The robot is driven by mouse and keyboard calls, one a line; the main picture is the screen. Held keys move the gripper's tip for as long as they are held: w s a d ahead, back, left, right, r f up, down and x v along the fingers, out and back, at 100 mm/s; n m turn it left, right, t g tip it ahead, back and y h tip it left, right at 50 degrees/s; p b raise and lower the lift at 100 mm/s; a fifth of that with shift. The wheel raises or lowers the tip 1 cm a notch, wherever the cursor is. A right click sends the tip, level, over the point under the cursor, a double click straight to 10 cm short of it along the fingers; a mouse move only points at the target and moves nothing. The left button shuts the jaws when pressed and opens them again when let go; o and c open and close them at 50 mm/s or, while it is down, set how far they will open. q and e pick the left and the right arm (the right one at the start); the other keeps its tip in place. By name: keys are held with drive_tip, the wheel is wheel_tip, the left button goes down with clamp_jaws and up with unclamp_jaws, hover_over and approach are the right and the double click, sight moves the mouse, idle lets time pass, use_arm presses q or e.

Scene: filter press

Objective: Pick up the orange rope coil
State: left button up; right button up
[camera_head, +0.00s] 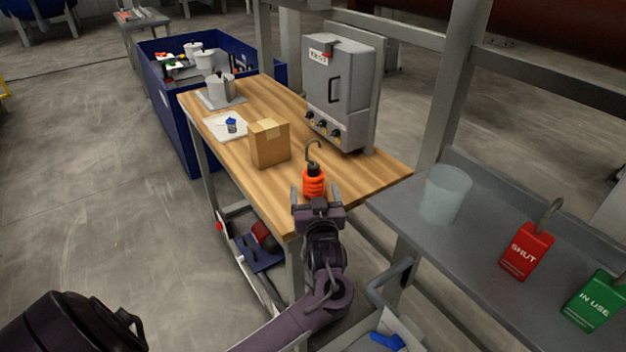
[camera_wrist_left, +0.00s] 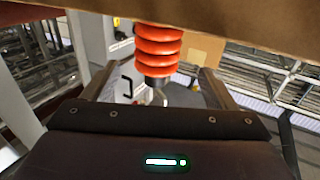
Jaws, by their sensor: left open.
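The orange rope coil (camera_head: 314,180) stands upright near the front end of the wooden table (camera_head: 365,180). It has a black top part and a grey hook above it. My left gripper (camera_head: 317,193) is open at the near side of the coil, its fingers to the left and right of it in the head view. In the left wrist view, the ringed orange coil (camera_wrist_left: 158,42) appears upside down between and beyond the open fingers of the left gripper (camera_wrist_left: 155,78). Contact cannot be made out. My right gripper is not in view.
A cardboard box (camera_head: 269,145) stands just behind and left of the coil. A grey control cabinet (camera_head: 338,95) stands at the table's right edge. A grey shelf (camera_head: 480,240) at right holds a translucent cup (camera_head: 444,195), a red tag (camera_head: 527,250) and a green tag (camera_head: 594,300).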

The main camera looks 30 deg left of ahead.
sight(315, 186)
use_arm(q)
drive_tip(key=x, duration=0.4)
drive_tip(key=shift+w+f+p, duration=0.2)
drive_tip(key=shift+w+p, duration=0.1)
drive_tip(key=shift+w, duration=0.1)
drive_tip(key=c, duration=1.2)
